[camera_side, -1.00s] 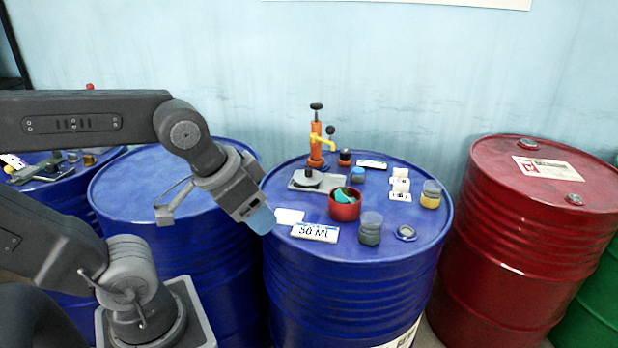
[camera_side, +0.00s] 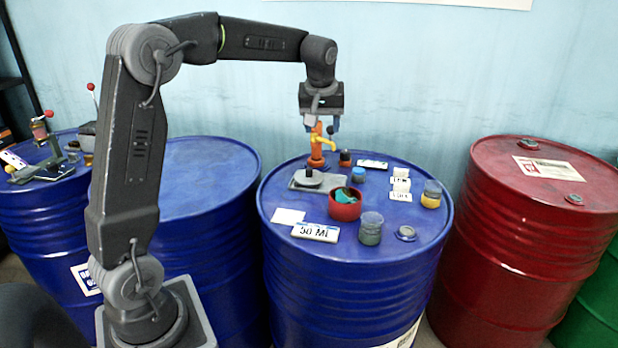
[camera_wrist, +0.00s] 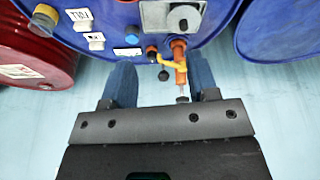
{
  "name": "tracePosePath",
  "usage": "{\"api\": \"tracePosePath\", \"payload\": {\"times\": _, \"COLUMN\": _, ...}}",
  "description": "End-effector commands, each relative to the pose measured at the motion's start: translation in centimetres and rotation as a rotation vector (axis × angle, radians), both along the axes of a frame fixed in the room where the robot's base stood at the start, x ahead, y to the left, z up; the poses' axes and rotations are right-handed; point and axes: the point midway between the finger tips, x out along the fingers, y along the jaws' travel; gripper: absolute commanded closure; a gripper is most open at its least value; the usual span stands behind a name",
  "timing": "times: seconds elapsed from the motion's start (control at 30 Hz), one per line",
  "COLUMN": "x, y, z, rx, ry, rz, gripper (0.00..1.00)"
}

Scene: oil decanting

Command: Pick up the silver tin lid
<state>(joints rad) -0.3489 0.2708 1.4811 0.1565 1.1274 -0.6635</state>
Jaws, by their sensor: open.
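My gripper (camera_side: 321,122) is over the back of the middle blue drum, near the orange hand pump (camera_side: 316,155). Its two blue fingers stand apart and nothing is held between them in the wrist view (camera_wrist: 161,72). A round silver-grey disc with a black knob (camera_side: 308,180) lies on a grey plate. It also shows in the wrist view (camera_wrist: 183,19), beyond the fingertips. A flat silver-rimmed disc (camera_side: 406,233) lies at the drum's front right. I cannot tell for certain which of these is the tin lid.
Around the drum top (camera_side: 275,202) stand a red cup (camera_side: 345,210) with teal contents, a dark-filled jar (camera_side: 370,236), a yellow-filled jar (camera_side: 431,199), a blue-capped jar (camera_side: 358,175) and a "50 ML" sign (camera_side: 315,232). A red drum (camera_side: 545,250) stands to the right.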

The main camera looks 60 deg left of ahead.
Motion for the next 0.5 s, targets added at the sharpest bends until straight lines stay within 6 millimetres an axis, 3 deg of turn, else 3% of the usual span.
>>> {"api": "tracePosePath", "payload": {"times": 0.03, "x": 1.5, "y": 2.3, "z": -1.4, "rx": -0.005, "ry": 0.016, "rz": 0.073, "gripper": 0.46}}
{"api": "tracePosePath", "payload": {"times": 0.2, "x": 4.4, "y": 8.2, "z": -5.0, "rx": -0.012, "ry": 0.035, "rz": 0.276, "gripper": 0.46}}
{"api": "tracePosePath", "payload": {"times": 0.33, "x": 5.3, "y": 10.9, "z": -7.0, "rx": -0.013, "ry": 0.043, "rz": 0.373, "gripper": 0.46}}
{"api": "tracePosePath", "payload": {"times": 0.5, "x": 5.6, "y": 12.3, "z": -8.4, "rx": -0.012, "ry": 0.047, "rz": 0.418, "gripper": 0.46}}
